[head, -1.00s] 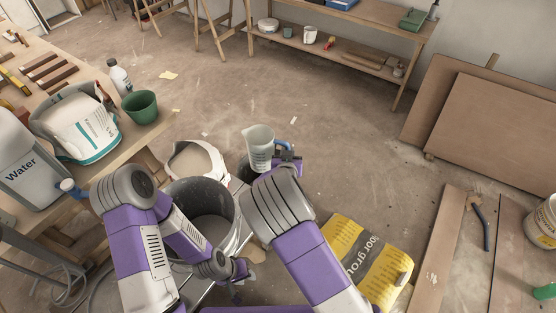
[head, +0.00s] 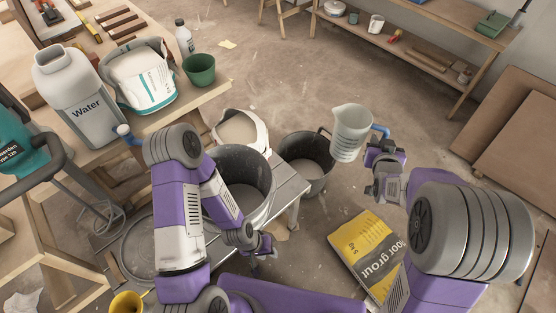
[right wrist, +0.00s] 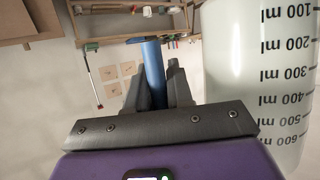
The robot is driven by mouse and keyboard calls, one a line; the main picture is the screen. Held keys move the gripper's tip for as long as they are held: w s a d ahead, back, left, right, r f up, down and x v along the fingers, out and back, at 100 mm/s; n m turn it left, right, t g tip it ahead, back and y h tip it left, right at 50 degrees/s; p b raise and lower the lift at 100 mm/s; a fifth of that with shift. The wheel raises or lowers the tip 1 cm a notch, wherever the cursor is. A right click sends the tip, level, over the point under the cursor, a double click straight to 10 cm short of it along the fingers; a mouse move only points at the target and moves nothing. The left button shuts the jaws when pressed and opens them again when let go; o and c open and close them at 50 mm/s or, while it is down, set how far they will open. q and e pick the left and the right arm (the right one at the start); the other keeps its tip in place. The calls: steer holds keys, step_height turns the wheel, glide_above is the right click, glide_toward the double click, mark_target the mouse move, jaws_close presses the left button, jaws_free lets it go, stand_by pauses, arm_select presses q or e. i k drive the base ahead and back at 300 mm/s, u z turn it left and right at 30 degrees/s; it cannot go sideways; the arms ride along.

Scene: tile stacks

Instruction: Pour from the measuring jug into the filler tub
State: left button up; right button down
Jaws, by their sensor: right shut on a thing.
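The measuring jug (head: 351,133) is translucent with printed marks and a blue handle. It is held roughly upright in the air, right of the dark bucket in the head view. My right gripper (head: 380,154) is shut on the blue handle (right wrist: 152,72); the jug's marked wall (right wrist: 258,80) fills the right of the right wrist view. I cannot tell its contents. A white tub (head: 264,136) with pale material inside, probably the filler tub, stands behind the grey bucket, left of the jug and apart from it. My left gripper (head: 264,249) is low beside the grey bucket; its jaws are unclear.
A large grey bucket (head: 268,200) stands in front of the white tub, and a dark bucket (head: 322,170) stands right of it. A yellow grout bag (head: 352,245) lies on the floor. The left bench holds a water container (head: 90,125), a white bag and a green pot (head: 199,70).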

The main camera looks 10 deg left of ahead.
mark_target(248, 175)
steer(key=k, duration=1.1)
steer(key=u, duration=0.7)
steer(key=i, duration=0.8)
steer(key=u, duration=0.45)
